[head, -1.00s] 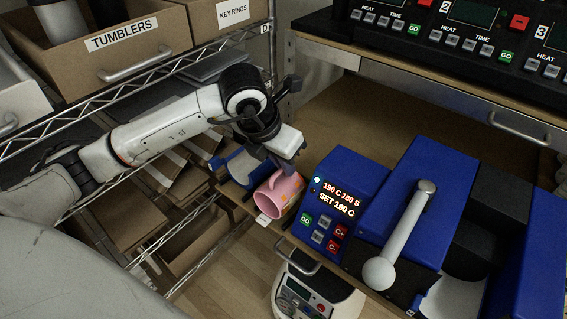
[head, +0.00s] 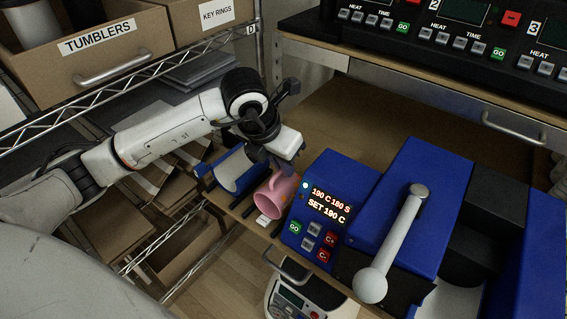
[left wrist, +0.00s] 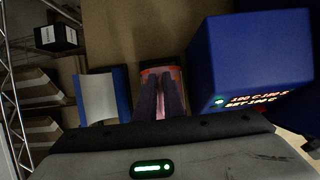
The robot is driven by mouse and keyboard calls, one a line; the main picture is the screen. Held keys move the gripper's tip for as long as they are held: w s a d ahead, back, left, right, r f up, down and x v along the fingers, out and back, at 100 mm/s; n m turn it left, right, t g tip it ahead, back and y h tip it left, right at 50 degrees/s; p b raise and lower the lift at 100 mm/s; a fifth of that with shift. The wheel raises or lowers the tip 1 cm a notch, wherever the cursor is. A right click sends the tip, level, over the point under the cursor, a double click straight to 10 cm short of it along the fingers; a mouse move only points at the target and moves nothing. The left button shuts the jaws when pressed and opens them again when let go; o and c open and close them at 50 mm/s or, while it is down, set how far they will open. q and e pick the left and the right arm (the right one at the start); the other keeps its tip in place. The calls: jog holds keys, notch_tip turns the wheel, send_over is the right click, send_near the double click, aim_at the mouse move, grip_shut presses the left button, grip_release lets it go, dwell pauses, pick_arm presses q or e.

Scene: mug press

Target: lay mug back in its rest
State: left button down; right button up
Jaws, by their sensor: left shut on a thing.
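The pink mug (head: 271,201) is tilted, its open mouth facing down and left in the head view. My left gripper (head: 281,163) is shut on it from above. In the left wrist view the dark fingers (left wrist: 160,98) largely hide the mug, and only bits of pink and a reddish rim show. The rest (head: 237,170), a blue cradle with a pale curved trough, is just left of the mug. It looks empty and also shows in the left wrist view (left wrist: 98,98), left of the fingers. My right gripper is out of view.
The blue press (head: 405,210) with its lit control box (head: 335,183) and grey lever (head: 402,240) stands close right of the mug. A wire shelf with boxes (head: 105,55) is at left. Bare brown bench top (head: 375,120) lies behind.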

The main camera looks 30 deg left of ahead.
pick_arm(q)
jog(key=shift+c, duration=1.9)
grip_release()
jog(key=shift+d, duration=0.2)
jog(key=shift+c, duration=0.3)
jog(key=shift+o, duration=0.3)
jog(key=shift+w+d+r+p, duration=0.1)
jog(key=shift+r+p, duration=1.3)
jog(key=shift+r, duration=0.8)
jog(key=shift+r+p, duration=1.2)
jog(key=shift+r, duration=0.7)
jog(key=shift+a, duration=0.2)
jog(key=shift+a+f, duration=0.1)
